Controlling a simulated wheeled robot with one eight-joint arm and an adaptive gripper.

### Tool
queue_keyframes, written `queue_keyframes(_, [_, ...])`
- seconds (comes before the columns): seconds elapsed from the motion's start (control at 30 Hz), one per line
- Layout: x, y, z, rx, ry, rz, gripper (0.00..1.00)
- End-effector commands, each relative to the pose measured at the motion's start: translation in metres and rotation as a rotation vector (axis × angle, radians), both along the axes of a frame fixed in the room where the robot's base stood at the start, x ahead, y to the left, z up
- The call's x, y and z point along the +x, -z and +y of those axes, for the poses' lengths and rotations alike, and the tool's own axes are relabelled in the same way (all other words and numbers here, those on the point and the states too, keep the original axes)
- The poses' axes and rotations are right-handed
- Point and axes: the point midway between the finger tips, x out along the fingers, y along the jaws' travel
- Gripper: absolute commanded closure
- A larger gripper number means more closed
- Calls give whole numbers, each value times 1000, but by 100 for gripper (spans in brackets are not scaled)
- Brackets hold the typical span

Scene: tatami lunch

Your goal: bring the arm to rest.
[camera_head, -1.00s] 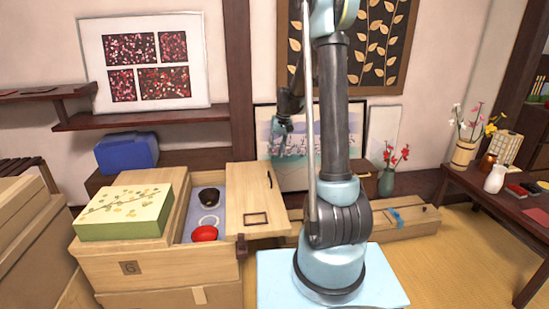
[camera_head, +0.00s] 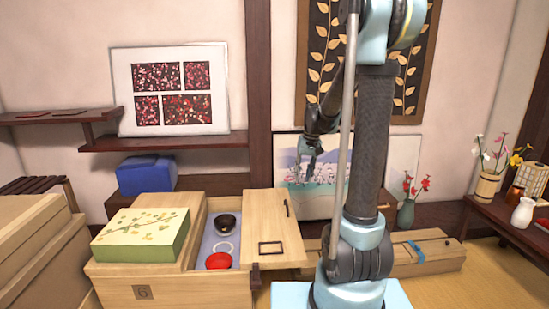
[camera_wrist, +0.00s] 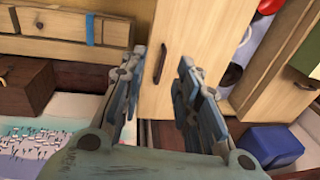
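My arm rises at the right of centre in the head view and bends over at the top. My gripper (camera_head: 308,160) hangs behind my upright link, in front of the landscape picture, above the floor and apart from the boxes. In the wrist view my gripper (camera_wrist: 157,80) has its two fingers spread apart, with nothing between them. Beyond the fingers lies the pale wooden lid (camera_wrist: 180,50) with its dark handle. The gripper does not appear to touch anything.
An open wooden box (camera_head: 175,285) holds a dark bowl (camera_head: 228,224), a white ring and a red bowl (camera_head: 218,261). A green patterned box (camera_head: 140,238) sits on it. A long wooden case (camera_head: 425,260) lies behind my arm. A low table (camera_head: 520,225) with vases stands right.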

Motion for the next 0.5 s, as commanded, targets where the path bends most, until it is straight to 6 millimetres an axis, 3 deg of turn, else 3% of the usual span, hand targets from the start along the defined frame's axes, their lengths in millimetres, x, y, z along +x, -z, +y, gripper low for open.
queue_keyframes(0.2, [-50, -18, -14, -21, 11, -23, 70])
queue_keyframes(0.5, [-116, -27, -30, -50, 25, -55, 70])
